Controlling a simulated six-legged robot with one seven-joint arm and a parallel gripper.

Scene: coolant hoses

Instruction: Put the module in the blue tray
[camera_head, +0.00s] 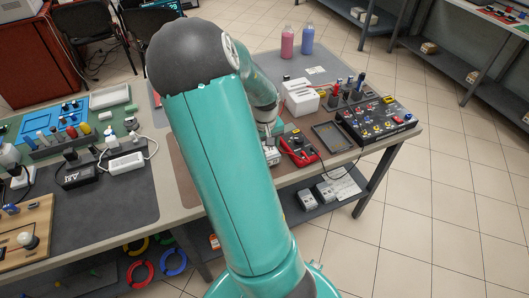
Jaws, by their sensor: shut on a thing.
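My gripper (268,139) is partly hidden behind my teal arm, low over the brown mat on the workbench. It is shut on a small white block (272,155), which looks like the module. I cannot tell whether the block touches the mat. A shallow dark tray (333,137) lies to the right of my gripper and looks empty.
A red-and-black device (298,149) lies just right of the block. A white rack (299,97), a black control panel (377,119) and pink (287,43) and blue (308,40) bottles stand beyond. A white adapter (126,163) lies left.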

